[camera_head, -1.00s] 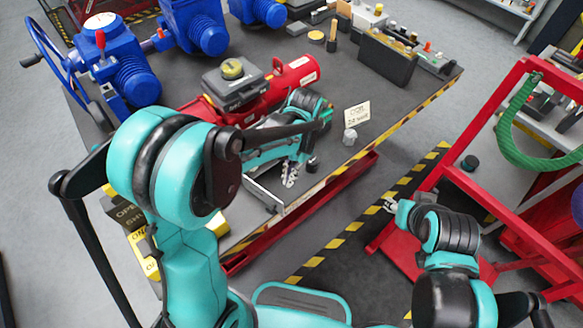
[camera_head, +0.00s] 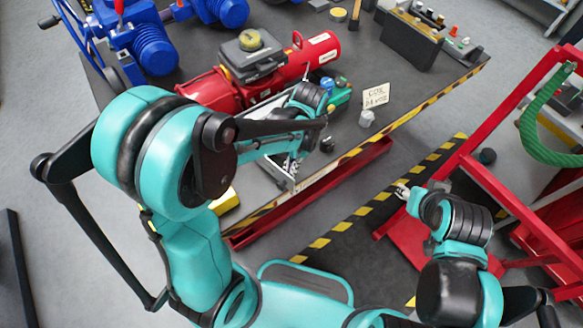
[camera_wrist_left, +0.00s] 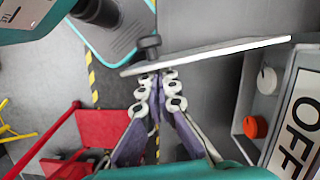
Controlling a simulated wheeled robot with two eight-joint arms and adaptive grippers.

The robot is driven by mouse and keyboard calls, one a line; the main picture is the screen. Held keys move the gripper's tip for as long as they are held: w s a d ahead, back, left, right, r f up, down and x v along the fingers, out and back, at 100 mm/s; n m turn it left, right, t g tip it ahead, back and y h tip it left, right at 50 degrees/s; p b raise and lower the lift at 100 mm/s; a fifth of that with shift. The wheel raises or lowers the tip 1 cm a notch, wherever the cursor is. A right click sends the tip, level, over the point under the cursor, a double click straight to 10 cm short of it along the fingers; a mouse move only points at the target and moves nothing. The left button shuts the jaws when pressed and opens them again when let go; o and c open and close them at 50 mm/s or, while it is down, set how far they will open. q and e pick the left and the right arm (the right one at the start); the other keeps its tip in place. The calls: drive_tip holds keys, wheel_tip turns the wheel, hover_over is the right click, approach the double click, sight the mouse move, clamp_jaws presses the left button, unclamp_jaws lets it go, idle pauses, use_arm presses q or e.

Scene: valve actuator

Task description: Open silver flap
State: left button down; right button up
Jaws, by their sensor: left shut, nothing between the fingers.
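The silver flap (camera_head: 277,177) shows as a thin angled plate near the table's front edge in the head view. In the left wrist view the flap (camera_wrist_left: 215,53) is seen nearly edge-on, standing out from a grey box face, with a black round knob (camera_wrist_left: 148,46) near its left end. My left gripper (camera_head: 292,167) is beside the flap. Its fingers (camera_wrist_left: 157,80) are shut and empty, with the tips close to the flap's lower side; I cannot tell whether they touch. My forearm hides part of the box. My right gripper (camera_head: 403,191) hangs away from the table, too small to read.
A red actuator (camera_head: 203,91) lies behind the left arm, with blue actuators (camera_head: 152,52) further back. A small sign (camera_head: 376,96) stands to the right. The wrist view shows an OFF label (camera_wrist_left: 300,125) and an orange knob (camera_wrist_left: 255,127). A red frame (camera_head: 480,150) stands at right.

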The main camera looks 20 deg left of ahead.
sight(278, 184)
use_arm(q)
drive_tip(key=shift+s+a+m+y, duration=0.15)
drive_tip(key=shift+s+a+m, duration=0.1)
drive_tip(key=shift+s+m, duration=0.35)
drive_tip(key=shift+s+a+m+y, duration=0.15)
drive_tip(key=shift+s+a+m, duration=0.1)
drive_tip(key=shift+s+m, duration=0.3)
drive_tip(key=shift+s+a+m+t, duration=0.4)
drive_tip(key=shift+s+a+m, duration=0.25)
drive_tip(key=shift+s+m, duration=0.35)
drive_tip(key=shift+s+a, duration=0.65)
